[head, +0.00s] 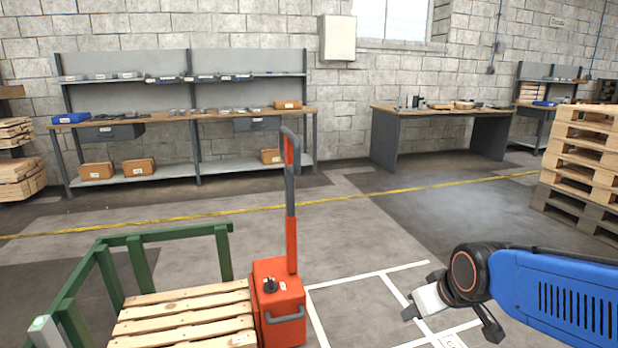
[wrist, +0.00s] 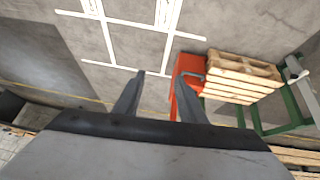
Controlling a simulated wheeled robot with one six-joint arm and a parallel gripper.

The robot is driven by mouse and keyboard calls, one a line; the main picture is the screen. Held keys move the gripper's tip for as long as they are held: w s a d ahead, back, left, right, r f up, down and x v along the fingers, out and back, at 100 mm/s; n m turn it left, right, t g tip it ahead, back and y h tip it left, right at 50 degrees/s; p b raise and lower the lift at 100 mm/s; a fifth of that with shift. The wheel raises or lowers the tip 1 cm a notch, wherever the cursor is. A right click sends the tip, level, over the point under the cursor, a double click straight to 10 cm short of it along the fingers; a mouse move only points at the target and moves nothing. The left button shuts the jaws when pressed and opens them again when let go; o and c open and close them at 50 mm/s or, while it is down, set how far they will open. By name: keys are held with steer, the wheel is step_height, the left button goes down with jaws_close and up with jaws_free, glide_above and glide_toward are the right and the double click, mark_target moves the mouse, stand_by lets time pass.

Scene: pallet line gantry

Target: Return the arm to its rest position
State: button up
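My blue arm reaches in from the right edge of the head view, held above the floor. My gripper (head: 452,325) is at its end, in front of the white floor markings. In the wrist view the two dark fingers of my gripper (wrist: 160,76) stand apart with nothing between them, so it is open and empty. Bare grey floor and part of the red pallet truck show beyond the fingertips. The gripper appears to touch nothing.
The red pallet truck (head: 280,300) stands left of my gripper beside a wooden pallet (head: 185,318) and green rail (head: 135,240). A pallet stack (head: 585,165) stands at right. Workbenches (head: 185,118) line the back wall. Floor between is clear.

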steer(key=s+d+r+m, duration=0.1)
steer(key=s+d, duration=0.1)
steer(key=s, duration=0.5)
steer(key=s+d+r+m+g+h, duration=0.1)
steer(key=s+d+m, duration=0.1)
steer(key=s, duration=0.5)
steer(key=shift+d+g, duration=0.3)
